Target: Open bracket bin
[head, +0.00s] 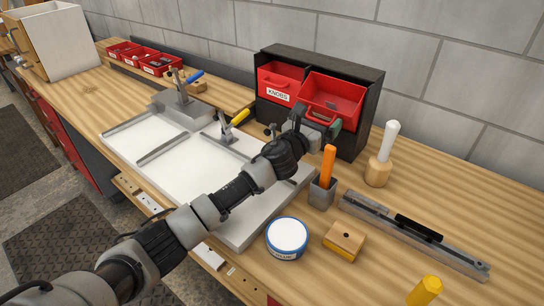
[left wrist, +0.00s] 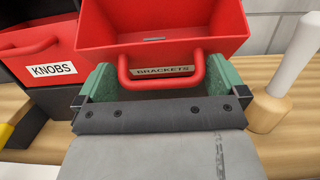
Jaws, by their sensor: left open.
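The bracket bin (head: 345,92) is a red open-topped bin in the right bay of a black cabinet (head: 372,76). In the left wrist view the bin (left wrist: 215,20) shows its BRACKETS label behind a red bar handle (left wrist: 163,84). My left gripper (head: 318,122) is in front of this bin. In the left wrist view my left gripper (left wrist: 157,88) is open, with one green-padded finger on each side of the handle. The pads look apart from the handle's ends. My right gripper is not in view.
The red KNOBS bin (head: 280,82) sits left of the bracket bin. Below my arm lies a white-topped board fixture (head: 190,160) with toggle clamps. An orange-handled tool (head: 328,165) in a grey holder and a white-handled tool (head: 388,140) stand near the gripper. A round tub (head: 287,236) stands in front.

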